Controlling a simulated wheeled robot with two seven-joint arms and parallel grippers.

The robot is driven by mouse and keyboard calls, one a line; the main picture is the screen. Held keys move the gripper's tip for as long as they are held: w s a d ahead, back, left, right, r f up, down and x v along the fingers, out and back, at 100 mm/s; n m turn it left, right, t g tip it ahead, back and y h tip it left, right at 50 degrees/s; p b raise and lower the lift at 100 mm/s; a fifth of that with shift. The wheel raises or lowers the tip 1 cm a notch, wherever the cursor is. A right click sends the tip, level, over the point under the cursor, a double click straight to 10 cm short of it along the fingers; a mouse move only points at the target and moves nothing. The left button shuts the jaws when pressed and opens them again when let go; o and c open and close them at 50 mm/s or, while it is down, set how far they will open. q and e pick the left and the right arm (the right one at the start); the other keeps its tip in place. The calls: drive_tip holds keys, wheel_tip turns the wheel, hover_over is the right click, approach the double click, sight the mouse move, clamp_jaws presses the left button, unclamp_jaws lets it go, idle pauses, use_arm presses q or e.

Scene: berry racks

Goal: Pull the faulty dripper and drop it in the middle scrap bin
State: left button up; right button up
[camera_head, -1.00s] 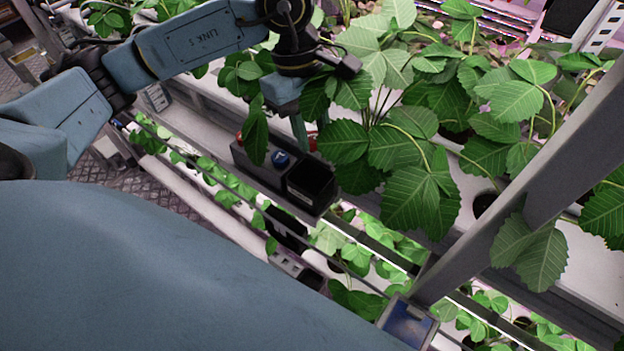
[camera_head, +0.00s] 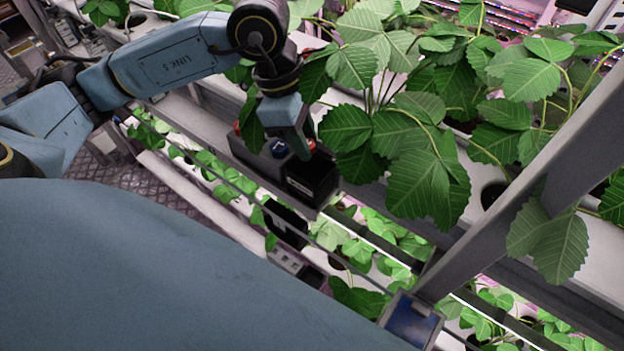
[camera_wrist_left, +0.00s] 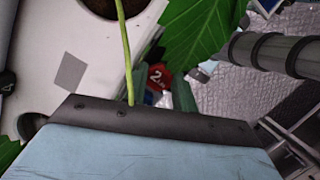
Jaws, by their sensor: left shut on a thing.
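My left gripper (camera_head: 302,149) points down over the row of black scrap bins (camera_head: 240,155), its fingertips close above the near, right-hand open bin (camera_head: 313,183). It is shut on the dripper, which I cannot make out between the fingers. My right gripper is not in view.
Leafy strawberry plants (camera_head: 400,140) crowd the right of the gripper. A grey rack post (camera_head: 530,190) slants across the right side. White planting gutters (camera_head: 205,118) run behind and below the bins. A green stem (camera_wrist_left: 124,50) crosses the wrist view.

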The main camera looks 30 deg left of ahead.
use_arm(q)
wheel_tip(320, 180, down, 2)
drive_tip(key=shift+b, duration=0.35)
drive_tip(key=o, duration=1)
drive_tip(key=shift+s+r, duration=0.1)
drive_tip(key=shift+r, duration=0.1)
drive_tip(key=shift+a+r, duration=0.1)
drive_tip(key=shift+r, duration=0.1)
drive_tip(key=p+v, duration=0.1)
drive_tip(key=v, duration=1.1)
drive_tip(key=shift+r, duration=0.4)
